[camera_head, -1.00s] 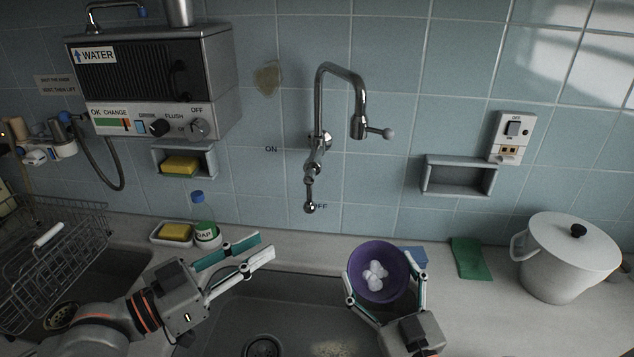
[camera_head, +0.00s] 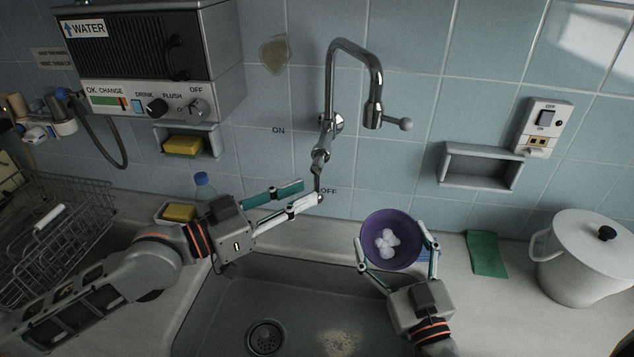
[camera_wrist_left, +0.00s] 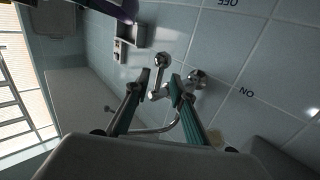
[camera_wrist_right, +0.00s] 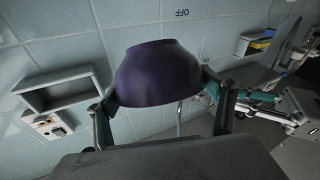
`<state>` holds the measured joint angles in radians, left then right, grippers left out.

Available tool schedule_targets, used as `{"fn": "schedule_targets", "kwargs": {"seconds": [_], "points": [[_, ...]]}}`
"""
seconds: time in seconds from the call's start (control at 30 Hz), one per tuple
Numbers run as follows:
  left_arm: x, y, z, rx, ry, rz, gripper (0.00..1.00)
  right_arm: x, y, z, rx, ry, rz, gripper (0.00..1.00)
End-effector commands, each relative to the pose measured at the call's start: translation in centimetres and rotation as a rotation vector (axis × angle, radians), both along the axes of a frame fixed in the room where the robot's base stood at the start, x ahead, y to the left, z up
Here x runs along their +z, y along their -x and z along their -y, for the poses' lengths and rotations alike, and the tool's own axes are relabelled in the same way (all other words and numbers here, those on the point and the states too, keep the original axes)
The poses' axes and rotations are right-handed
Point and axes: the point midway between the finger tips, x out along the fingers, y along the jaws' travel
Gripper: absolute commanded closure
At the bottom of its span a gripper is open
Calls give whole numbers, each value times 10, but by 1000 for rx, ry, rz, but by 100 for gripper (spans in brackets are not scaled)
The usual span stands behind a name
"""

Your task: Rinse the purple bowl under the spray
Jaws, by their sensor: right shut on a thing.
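The purple bowl (camera_head: 375,255) is held above the back of the sink with white foam-like lumps (camera_head: 387,242) inside. My right gripper (camera_head: 397,255) is shut on it, with fingers on both sides; the bowl (camera_wrist_right: 158,75) also fills the middle of the right wrist view. The chrome faucet (camera_head: 352,50) is on the tiled wall; its spout hangs above and a little left of the bowl. No water shows. My left gripper (camera_head: 309,192) is open, its fingertips near the faucet's lever (camera_head: 318,185), by the OFF mark. In the left wrist view the lever (camera_wrist_left: 160,62) lies near the fingertips.
A white lidded pot (camera_head: 585,262) and a green cloth (camera_head: 487,254) stand on the counter at right. A wire rack (camera_head: 60,235) is at left. The sink (camera_head: 290,290) below is empty. A water unit (camera_head: 150,60) hangs at upper left.

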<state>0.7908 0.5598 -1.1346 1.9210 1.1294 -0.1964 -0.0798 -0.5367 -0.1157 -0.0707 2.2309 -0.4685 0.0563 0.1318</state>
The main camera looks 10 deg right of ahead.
Motion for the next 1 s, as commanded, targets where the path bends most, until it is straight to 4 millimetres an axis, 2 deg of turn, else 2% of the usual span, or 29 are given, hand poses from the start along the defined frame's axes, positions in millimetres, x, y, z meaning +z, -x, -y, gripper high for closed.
{"fn": "schedule_targets", "kwargs": {"seconds": [0.1,0.3,0.7,0.8,1.0], "points": [[2,-6,19,-1,3,-2,76,5,0,0,0,0,2,43],[0,-15,37,0,0,0,76,7,0,0,1,0,3,43],[-1,-17,43,0,-1,0,76,8,0,0,1,0,3,43],[0,-17,43,0,-1,0,100,8,0,0,1,0,3,43],[-2,-17,43,0,-3,-1,100,7,0,0,1,0,3,43]]}}
